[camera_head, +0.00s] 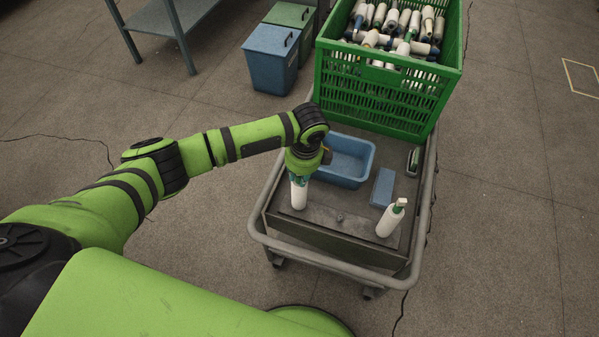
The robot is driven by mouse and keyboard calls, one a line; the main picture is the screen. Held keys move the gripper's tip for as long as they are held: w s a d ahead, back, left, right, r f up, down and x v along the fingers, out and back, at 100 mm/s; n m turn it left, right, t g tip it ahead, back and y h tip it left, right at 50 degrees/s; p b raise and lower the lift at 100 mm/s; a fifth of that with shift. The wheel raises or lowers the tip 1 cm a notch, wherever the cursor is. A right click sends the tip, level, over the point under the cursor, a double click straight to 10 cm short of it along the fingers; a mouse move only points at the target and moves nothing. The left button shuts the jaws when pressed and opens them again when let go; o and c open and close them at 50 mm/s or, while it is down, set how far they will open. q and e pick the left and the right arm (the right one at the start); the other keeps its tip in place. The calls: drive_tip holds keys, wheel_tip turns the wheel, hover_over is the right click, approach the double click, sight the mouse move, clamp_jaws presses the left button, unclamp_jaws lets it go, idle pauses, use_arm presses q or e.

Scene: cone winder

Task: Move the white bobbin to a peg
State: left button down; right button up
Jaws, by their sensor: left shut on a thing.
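A white bobbin (299,194) stands upright at the front left of the cart top (340,200). My left gripper (299,174) is above it, pointing down, and is shut on its upper end. The bobbin's top is hidden by the gripper. I cannot tell whether its base touches the cart top. A second white bobbin (390,220) with a green part near its top stands at the front right of the cart, apart from the gripper. A small dark stub (340,217) sticks up between the two; I cannot tell if it is a peg. My right gripper is not in view.
A blue tray (368,181) lies behind the gripper, with a small blue box (383,188) to its right. A green crate (385,100) full of bobbins stands at the cart's back. A grey rail (335,267) rings the cart. Bins (270,58) stand on the floor behind.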

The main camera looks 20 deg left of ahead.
use_arm(q)
drive_tip(key=shift+f, duration=0.25)
drive_tip(key=c, duration=1)
unclamp_jaws()
drive_tip(key=shift+c, duration=0.2)
drive_tip(key=shift+r, duration=0.1)
wheel_tip(320, 180, up, 12)
drive_tip(key=d, duration=0.1)
drive_tip(key=shift+s, duration=0.25)
drive_tip(key=shift+d, duration=0.15)
